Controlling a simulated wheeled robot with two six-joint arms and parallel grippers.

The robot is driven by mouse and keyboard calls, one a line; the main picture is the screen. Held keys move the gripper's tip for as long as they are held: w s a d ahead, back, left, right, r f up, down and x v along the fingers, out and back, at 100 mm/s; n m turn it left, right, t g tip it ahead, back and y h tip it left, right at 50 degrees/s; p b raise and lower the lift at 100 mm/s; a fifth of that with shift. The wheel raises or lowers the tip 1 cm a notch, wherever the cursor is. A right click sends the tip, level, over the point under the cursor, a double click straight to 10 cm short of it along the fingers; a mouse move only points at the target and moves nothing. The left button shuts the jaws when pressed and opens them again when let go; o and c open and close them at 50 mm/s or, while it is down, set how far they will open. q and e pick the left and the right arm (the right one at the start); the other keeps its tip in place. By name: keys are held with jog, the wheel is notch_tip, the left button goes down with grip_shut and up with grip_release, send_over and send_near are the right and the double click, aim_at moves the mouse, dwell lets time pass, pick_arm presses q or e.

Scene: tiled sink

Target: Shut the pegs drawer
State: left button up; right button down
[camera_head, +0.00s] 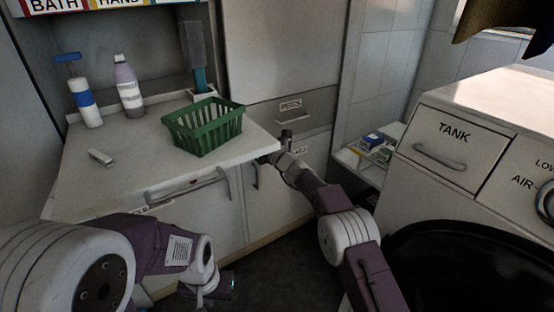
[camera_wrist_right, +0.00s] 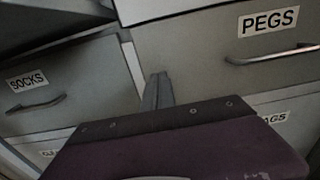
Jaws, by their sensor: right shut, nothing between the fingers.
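The pegs drawer (camera_head: 290,112) is a grey front with a PEGS label and a bar handle, beyond the counter's right end in the head view. In the right wrist view the pegs drawer (camera_wrist_right: 220,48) fills the upper right, with a pale strip along its left edge. I cannot tell how far out it stands. My right gripper (camera_head: 268,158) is beside the counter's corner, below and left of the drawer handle. In the right wrist view its fingers (camera_wrist_right: 158,90) are together and empty, below the drawer's left end. My left gripper (camera_head: 222,284) is low before the counter; its fingers are unclear.
A counter (camera_head: 95,190) holds a green basket (camera_head: 205,127) and bottles. A socks drawer (camera_wrist_right: 40,100) is left of the pegs drawer in the right wrist view. A tank cabinet (camera_head: 450,145) stands at right. Dark floor lies between.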

jog(key=v, duration=0.9)
jog(key=shift+d+f+b, duration=0.25)
jog(key=shift+d+b, duration=0.05)
jog(key=shift+b, duration=0.05)
